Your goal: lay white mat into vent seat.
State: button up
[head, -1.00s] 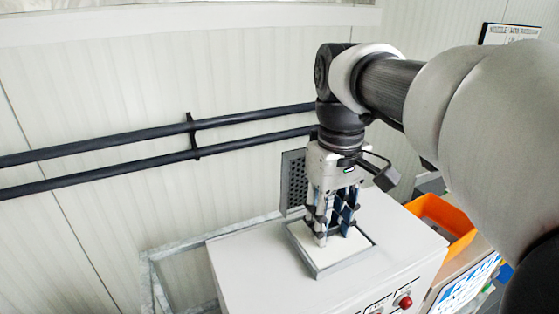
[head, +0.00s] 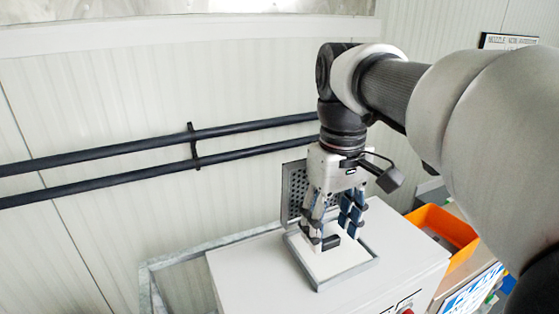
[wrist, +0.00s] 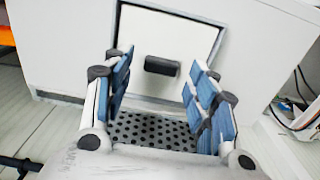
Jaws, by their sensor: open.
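The white mat (head: 340,260) lies inside a grey rectangular frame, the vent seat (head: 318,283), on top of a white cabinet. It looks flat there, with a black grip block (head: 331,243) standing on it. In the wrist view the white mat (wrist: 150,35) and its black block (wrist: 162,66) show beyond the fingertips. My gripper (head: 332,230) is open and empty, just above the mat, its blue-padded fingers spread apart. In the wrist view my gripper (wrist: 158,82) has the block between and ahead of its fingertips, not touching it.
A perforated grey plate (head: 293,187) stands upright behind the seat. The white cabinet (head: 240,265) has a red button (head: 408,311) on its front. An orange bin (head: 445,228) is to the right. Dark pipes (head: 100,180) run along the wall.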

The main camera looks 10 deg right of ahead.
aim_at(330, 238)
notch_tip(330, 238, up, 10)
jog(key=p, duration=0.1)
jog(key=shift+r, duration=0.25)
